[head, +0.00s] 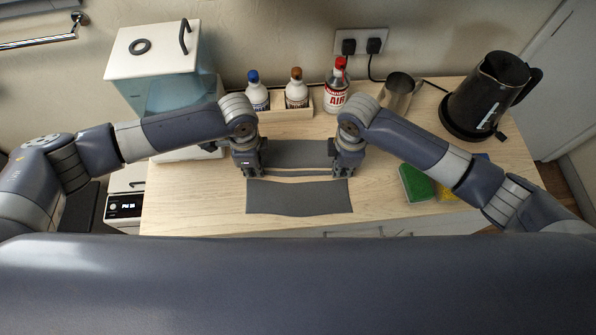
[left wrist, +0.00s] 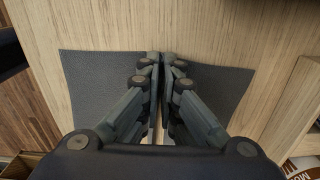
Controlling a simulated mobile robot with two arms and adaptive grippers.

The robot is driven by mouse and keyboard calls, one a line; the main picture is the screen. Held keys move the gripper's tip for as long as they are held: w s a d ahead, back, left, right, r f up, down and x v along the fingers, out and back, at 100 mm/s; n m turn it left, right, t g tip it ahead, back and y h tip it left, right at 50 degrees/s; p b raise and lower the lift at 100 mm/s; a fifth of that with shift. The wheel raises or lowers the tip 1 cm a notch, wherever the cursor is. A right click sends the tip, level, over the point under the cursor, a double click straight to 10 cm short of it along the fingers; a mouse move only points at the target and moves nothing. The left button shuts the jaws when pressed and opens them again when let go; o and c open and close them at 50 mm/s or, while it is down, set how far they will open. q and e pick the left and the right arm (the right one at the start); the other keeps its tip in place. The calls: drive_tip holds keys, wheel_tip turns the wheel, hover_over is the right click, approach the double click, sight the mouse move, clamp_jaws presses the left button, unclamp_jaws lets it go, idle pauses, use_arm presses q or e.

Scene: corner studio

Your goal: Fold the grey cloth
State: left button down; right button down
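The grey cloth (head: 298,198) is on the wooden table in front of me in the head view. A flat part lies nearest me, another part lies behind, and a narrow raised strip spans between my grippers. My left gripper (head: 250,170) is at the cloth's left side. In the left wrist view its fingers (left wrist: 161,58) are shut on a pinch of the cloth, with cloth (left wrist: 95,85) spreading on both sides. My right gripper (head: 347,172) is at the right side, pointing down, and appears shut on the other end of the strip. Its fingertips are small and partly hidden.
A wooden box (head: 290,115) with bottles stands behind the cloth. A metal cup (head: 397,95) and a black kettle (head: 490,95) are at back right. A green sponge (head: 415,184) lies at right. A lidded tank (head: 165,90) stands at left.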

drive_tip(key=shift+r, duration=0.1)
